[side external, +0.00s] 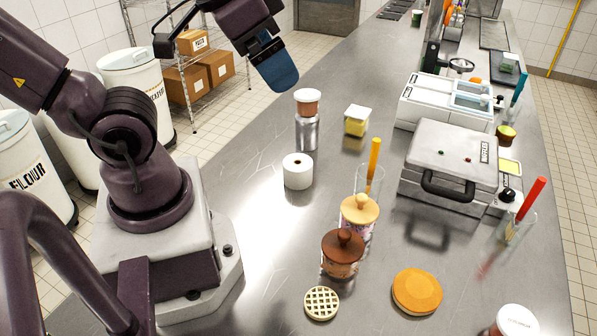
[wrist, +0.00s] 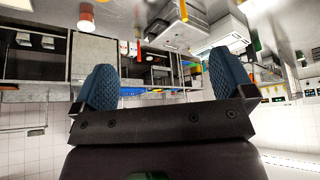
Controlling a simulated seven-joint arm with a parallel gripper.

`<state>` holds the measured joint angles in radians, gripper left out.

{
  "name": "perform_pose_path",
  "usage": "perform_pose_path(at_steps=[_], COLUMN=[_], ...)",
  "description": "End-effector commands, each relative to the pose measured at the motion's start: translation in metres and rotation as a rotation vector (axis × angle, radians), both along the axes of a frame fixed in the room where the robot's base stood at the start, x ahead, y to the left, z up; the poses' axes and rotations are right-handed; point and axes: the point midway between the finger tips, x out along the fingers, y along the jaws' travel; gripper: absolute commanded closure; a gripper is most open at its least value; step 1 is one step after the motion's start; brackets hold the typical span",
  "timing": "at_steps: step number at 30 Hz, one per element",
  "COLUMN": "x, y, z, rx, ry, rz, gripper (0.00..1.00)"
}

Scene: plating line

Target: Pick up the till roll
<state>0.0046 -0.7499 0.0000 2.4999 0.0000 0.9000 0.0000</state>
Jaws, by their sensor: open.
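The till roll (side external: 298,171) is a white paper cylinder with a dark core hole. It stands upright on the steel counter in the side external view, left of the middle. My gripper (side external: 283,80) is above and beyond it, with blue finger pads, apart from the roll. In the wrist view my gripper (wrist: 163,80) shows two blue textured pads spread wide with nothing between them. I cannot make out the till roll in the wrist view.
A shaker with a white lid (side external: 307,118) stands just behind the roll. The counter left of the roll is clear.

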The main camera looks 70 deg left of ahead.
Motion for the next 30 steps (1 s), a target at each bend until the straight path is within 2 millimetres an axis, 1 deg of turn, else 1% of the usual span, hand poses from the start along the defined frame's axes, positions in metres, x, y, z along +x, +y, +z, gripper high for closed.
perform_pose_path(at_steps=[2, 5, 8, 9, 14, 18, 21, 26, 30], x=[0.002, 0.006, 0.01, 0.011, 0.008, 0.001, -0.005, -0.009, -0.005], y=[-0.005, -0.013, -0.019, -0.02, -0.015, -0.002, 0.011, 0.036, 0.059], z=[-0.007, -0.026, -0.054, -0.066, -0.114, -0.151, -0.173, -0.201, -0.22], rx=[0.0, 0.001, 0.033, 0.06, 0.216, 0.397, 0.546, 0.819, 1.093], ry=[0.033, 0.13, 0.271, 0.335, 0.589, 0.801, 0.946, 1.155, 1.308], rz=[-0.025, -0.064, -0.119, -0.146, -0.257, -0.363, -0.445, -0.59, -0.735], gripper=[0.0, 0.0, 0.0, 0.0, 0.0, 0.0, 0.0, 0.0, 0.0])
